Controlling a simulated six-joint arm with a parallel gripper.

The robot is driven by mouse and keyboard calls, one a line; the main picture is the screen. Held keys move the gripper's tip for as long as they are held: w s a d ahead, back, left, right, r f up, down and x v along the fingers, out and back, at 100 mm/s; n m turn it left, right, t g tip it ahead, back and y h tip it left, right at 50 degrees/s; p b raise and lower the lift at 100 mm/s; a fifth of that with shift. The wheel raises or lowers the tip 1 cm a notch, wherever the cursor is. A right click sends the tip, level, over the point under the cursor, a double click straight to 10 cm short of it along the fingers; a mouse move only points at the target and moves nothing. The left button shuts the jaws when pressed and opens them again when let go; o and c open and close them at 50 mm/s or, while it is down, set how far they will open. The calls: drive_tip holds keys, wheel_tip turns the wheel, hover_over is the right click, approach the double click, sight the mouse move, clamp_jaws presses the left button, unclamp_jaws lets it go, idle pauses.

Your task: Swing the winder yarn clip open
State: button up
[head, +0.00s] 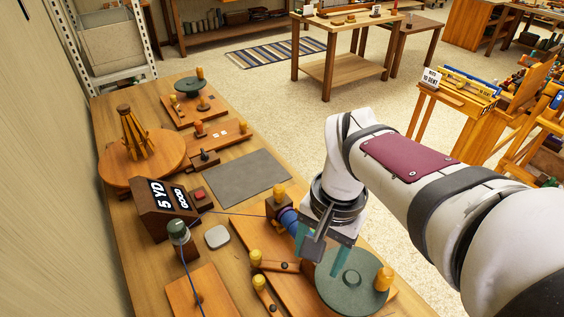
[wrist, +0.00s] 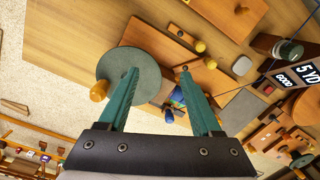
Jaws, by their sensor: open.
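The winder's wooden board (head: 243,226) carries a dark green crank disc (head: 352,284) with a yellow knob, and a blue yarn spool (head: 289,220) beside a knobbed block (head: 278,208). No label shows which part is the yarn clip. In the wrist view the levers (wrist: 186,36) (wrist: 197,67) lie beyond the fingertips. My gripper (wrist: 158,74) is open and empty above the winder, one fingertip over the disc (wrist: 112,68), the other close to a lever's pivot end.
A counter box (head: 170,208) reading "5 YD GOOD" and a green-topped post (head: 178,236) stand to the left, with blue yarn running to the spool. A grey mat (head: 240,177) lies clear behind. A wooden swift (head: 140,150) stands farther back.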

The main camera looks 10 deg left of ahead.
drive_tip(key=w+a+f, duration=0.2)
drive_tip(key=w+a, duration=0.3)
drive_tip(key=a, duration=0.1)
drive_tip(key=n, duration=0.1)
hover_over(255, 253)
wheel_tip(255, 253, down, 3)
drive_tip(key=shift+h, duration=0.4)
wheel_tip(255, 253, down, 16)
drive_tip(key=shift+r, duration=0.25)
clamp_jaws()
